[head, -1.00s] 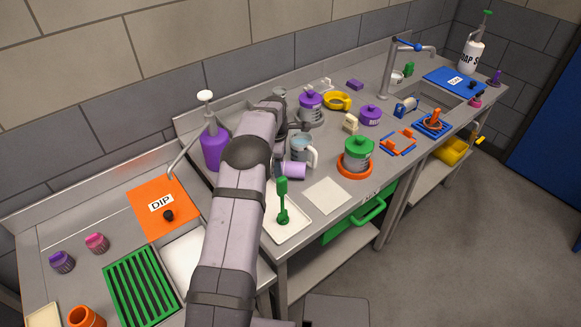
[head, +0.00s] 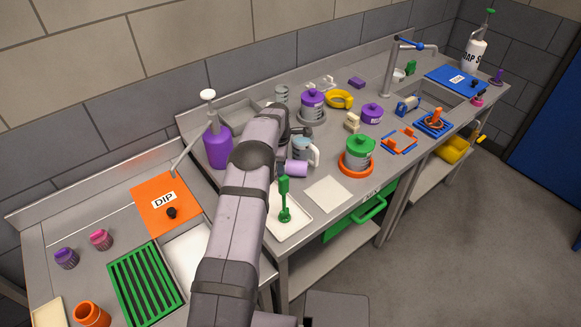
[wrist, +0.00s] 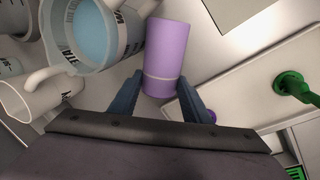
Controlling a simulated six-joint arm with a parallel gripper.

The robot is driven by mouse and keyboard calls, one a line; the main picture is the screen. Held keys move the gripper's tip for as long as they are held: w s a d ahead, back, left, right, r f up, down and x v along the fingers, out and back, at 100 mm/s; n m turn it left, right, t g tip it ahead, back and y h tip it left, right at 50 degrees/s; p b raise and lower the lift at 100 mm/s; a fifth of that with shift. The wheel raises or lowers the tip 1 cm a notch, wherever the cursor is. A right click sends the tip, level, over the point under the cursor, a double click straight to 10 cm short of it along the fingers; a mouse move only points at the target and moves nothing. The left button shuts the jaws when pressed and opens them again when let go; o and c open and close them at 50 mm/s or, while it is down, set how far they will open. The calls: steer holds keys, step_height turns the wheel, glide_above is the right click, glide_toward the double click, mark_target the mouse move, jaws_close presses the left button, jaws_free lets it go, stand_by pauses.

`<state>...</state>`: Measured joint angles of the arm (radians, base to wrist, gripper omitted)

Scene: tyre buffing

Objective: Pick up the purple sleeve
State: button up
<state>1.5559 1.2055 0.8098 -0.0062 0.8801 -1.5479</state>
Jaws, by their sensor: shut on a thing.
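The purple sleeve (wrist: 165,55) is a pale purple cylinder with a light line around it. In the head view the sleeve (head: 297,168) lies on its side on the steel bench, beside the clear jug (head: 303,150). My gripper (wrist: 159,88) is shut on the sleeve's near end, one dark finger on each side in the wrist view. My arm hides the fingers in the head view. I cannot tell whether the sleeve still touches the bench.
The jug with blue liquid (wrist: 100,38) stands close on the sleeve's left in the wrist view, next to a white mug (wrist: 38,92). A white tray (head: 291,224) with a green upright tool (head: 284,195) is close by. A pale square (head: 328,194) lies right of it.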

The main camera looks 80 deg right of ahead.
steer(key=shift+r, duration=0.15)
steer(key=d+r+b+v, duration=0.1)
steer(key=d+b+v, duration=0.15)
steer(key=v, duration=0.75)
steer(key=w+a+r+t+b, duration=0.35)
steer(key=w+a+r, duration=0.35)
steer(key=w+r, duration=0.35)
steer(key=w+a+r+t+b, duration=0.2)
steer(key=w+a+r+t, duration=0.3)
steer(key=w+a+r, duration=0.55)
steer(key=w+a+f+n+t+y+b, duration=0.2)
steer(key=w+a+f+t+y+b, duration=0.1)
steer(key=w+a+f+b, duration=0.55)
steer(key=w+a+f+n+t+y+b, duration=0.1)
steer(key=w+a+f+t+y+b, duration=0.15)
steer(key=a+f+b, duration=0.65)
steer(key=w+a+f+n+t+y+b, duration=0.2)
steer(key=w+a+f+t+y+b, duration=0.3)
steer(key=f, duration=0.6)
steer(key=shift+w+d+f+g+h+b, duration=0.15)
steer(key=shift+f+g, duration=0.25)
steer(key=shift+f, duration=1.3)
steer(key=shift+w+d+f+g+h+b, duration=0.15)
steer(key=shift+f+g, duration=0.25)
steer(key=shift+f, duration=1.25)
steer(key=shift+w+f+g+h+b, duration=0.15)
steer(key=shift+f+g, duration=0.25)
steer(key=shift+f, duration=1.3)
